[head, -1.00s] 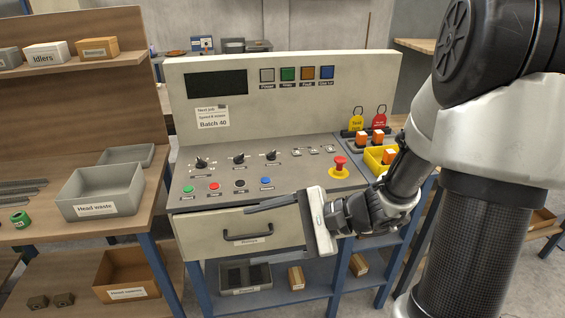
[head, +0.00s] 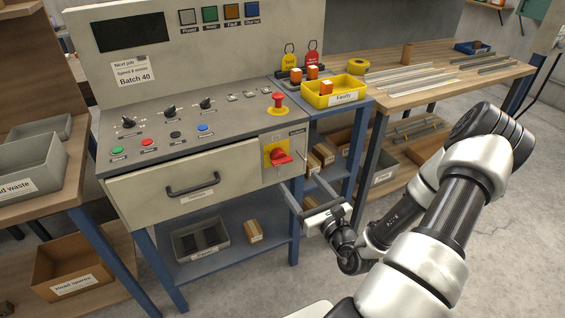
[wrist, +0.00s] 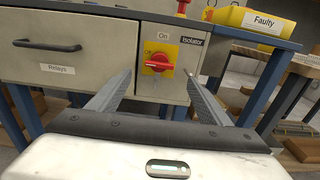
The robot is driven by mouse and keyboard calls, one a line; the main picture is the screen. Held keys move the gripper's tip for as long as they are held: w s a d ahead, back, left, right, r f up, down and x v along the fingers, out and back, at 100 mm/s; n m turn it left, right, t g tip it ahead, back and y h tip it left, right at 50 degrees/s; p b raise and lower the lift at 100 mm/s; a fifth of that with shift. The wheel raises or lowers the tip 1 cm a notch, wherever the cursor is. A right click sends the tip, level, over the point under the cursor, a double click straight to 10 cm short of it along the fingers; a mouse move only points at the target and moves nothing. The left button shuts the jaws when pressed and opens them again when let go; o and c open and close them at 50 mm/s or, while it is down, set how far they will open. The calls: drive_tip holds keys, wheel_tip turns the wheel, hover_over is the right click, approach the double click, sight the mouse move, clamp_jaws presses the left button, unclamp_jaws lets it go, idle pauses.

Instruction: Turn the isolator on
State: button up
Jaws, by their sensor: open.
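The isolator is a red rotary handle (head: 280,157) on a yellow plate (head: 268,145), set in the front of the grey control desk, right of the drawer. In the wrist view the red handle (wrist: 158,62) lies about level, with an "On" label (wrist: 163,36) above it and an "Isolator" label (wrist: 193,41) to its upper right. My gripper (head: 291,190) is open and empty, in front of and slightly below the handle. In the wrist view its two fingers (wrist: 157,86) point at the panel, one to each side of the handle, apart from it.
The "Relays" drawer (head: 163,188) with its dark handle is left of the isolator. A red emergency stop button (head: 277,100) stands above on the desk top. A yellow "Faulty" bin (head: 332,93) sits to the right. Blue table legs (head: 293,225) stand close to my gripper.

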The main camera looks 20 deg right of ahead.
sight(284, 162)
drive_tip(key=w, duration=0.4)
drive_tip(key=w+b, duration=0.1)
drive_tip(key=w, duration=0.3)
drive_tip(key=w+b, duration=0.1)
drive_tip(key=w, duration=0.3)
drive_tip(key=shift+w+a, duration=0.25)
drive_tip(key=shift+w, duration=0.15)
drive_tip(key=c, duration=1.5)
